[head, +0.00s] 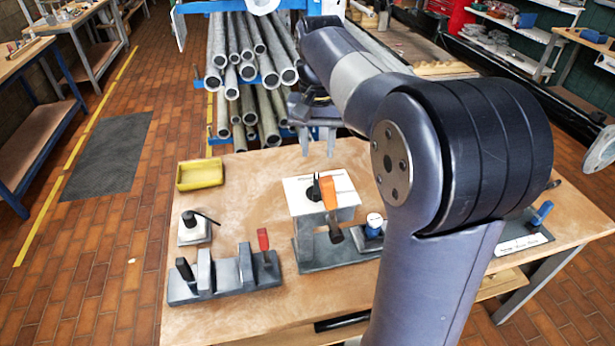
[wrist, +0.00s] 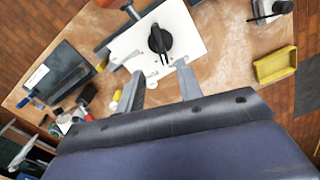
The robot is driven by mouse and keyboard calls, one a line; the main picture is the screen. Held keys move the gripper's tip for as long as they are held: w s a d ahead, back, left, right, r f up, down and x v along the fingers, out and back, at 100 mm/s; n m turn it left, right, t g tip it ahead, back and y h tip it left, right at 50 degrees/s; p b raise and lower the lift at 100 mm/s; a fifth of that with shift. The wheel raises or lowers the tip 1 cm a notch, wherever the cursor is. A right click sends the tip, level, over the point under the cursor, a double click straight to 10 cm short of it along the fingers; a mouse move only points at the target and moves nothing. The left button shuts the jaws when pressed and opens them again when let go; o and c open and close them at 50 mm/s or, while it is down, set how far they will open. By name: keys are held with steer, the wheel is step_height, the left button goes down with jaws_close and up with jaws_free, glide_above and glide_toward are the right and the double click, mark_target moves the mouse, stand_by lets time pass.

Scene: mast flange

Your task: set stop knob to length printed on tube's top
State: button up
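A black rotary knob (wrist: 159,40) with a pointer sits on a white panel (wrist: 185,22), with small marks around it that I cannot read. In the head view the white panel (head: 346,204) tops a grey stand on the bench, and an orange-handled lever (head: 328,190) partly hides the knob. My gripper (head: 318,154) points down beyond the panel, fingers apart and empty. In the wrist view my gripper (wrist: 161,70) straddles the view below the knob, not touching it. Bare metal tubes (head: 246,70) lie in a blue rack behind the bench; no printed length is legible on them.
A yellow tray (head: 200,174), a grey block with a black lever (head: 194,228) and a clamp fixture (head: 226,275) stand on the left. A blue-and-white knob (head: 375,222) is right of the stand. A plate with a blue handle (head: 541,213) lies far right.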

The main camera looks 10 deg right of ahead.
mark_target(316, 183)
step_height(316, 183, down, 10)
steer(key=shift+r+p, duration=0.15)
steer(key=shift+p, duration=0.35)
jaws_close()
